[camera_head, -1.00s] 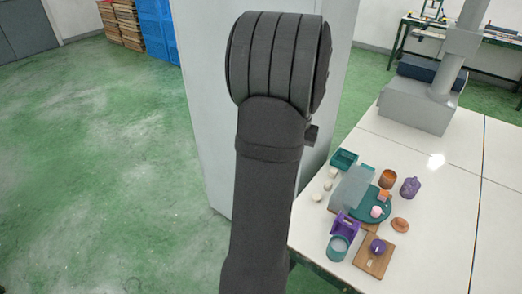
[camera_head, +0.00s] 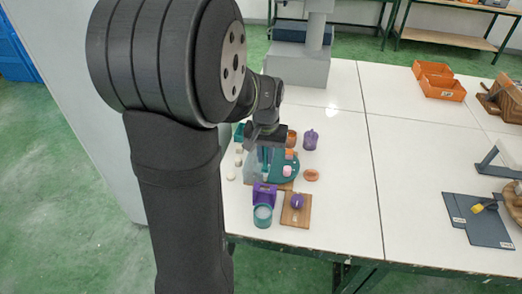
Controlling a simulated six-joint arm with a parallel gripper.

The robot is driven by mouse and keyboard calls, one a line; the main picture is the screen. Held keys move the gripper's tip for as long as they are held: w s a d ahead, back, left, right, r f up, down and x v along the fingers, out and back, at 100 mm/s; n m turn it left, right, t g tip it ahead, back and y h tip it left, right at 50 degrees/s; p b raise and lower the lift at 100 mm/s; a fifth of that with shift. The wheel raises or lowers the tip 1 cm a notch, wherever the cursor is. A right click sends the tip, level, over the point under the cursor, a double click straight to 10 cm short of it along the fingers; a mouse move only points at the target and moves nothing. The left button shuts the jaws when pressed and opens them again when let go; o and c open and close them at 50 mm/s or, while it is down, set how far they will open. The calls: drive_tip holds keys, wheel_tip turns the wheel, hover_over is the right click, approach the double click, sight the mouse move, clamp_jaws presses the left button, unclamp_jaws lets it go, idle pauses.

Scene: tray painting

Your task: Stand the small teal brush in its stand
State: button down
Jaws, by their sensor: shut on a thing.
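My gripper (camera_head: 265,148) points down over the cluster of small items at the left of the white table. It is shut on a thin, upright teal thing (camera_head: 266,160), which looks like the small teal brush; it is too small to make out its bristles. A purple holder (camera_head: 264,194) stands just in front of a round teal plate (camera_head: 287,176); it may be the brush stand, but I cannot tell for sure. The gripper is behind and above the purple holder, apart from it. My arm hides part of the table's left side.
A teal cup (camera_head: 262,215) and a wooden board (camera_head: 296,210) with a purple round item (camera_head: 297,202) are at the front. A purple jar (camera_head: 311,140) and an orange dish (camera_head: 311,175) are to the right. The table's middle is clear.

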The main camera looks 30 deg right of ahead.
sight(265, 169)
drive_tip(key=shift+f, duration=4.15)
drive_tip(key=shift+f, duration=0.15)
drive_tip(key=c, duration=0.8)
unclamp_jaws()
drive_tip(key=shift+c, duration=0.2)
drive_tip(key=shift+r, duration=3.05)
wheel_tip(265, 169, up, 17)
drive_tip(key=shift+r, duration=0.2)
